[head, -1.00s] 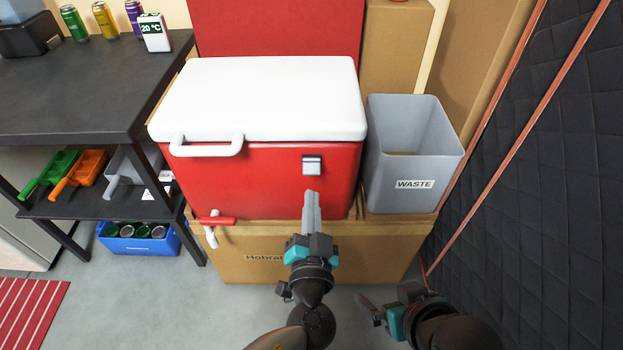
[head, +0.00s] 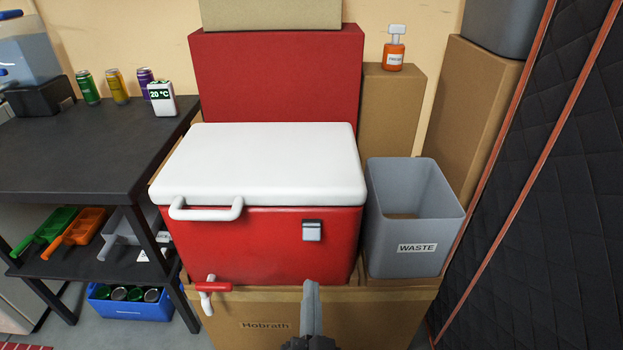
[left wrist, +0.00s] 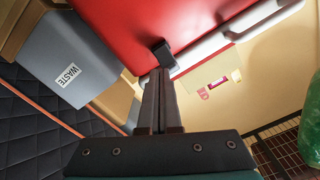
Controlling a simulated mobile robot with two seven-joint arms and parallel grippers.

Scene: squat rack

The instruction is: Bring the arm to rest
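My left gripper (head: 312,308) shows at the bottom middle of the head view. Its fingers are together with nothing between them. It is in front of the red cooler (head: 265,245), below the grey latch (head: 312,231); I cannot tell the exact gap. The cooler's white lid (head: 265,165) is down. In the left wrist view, the shut fingers (left wrist: 158,100) point up toward the dark latch (left wrist: 162,53) on the red cooler body (left wrist: 130,25). My right gripper is out of view.
The cooler and the grey waste bin (head: 415,225) stand on cardboard boxes (head: 265,320). A black quilted curtain (head: 540,230) hangs at the right.

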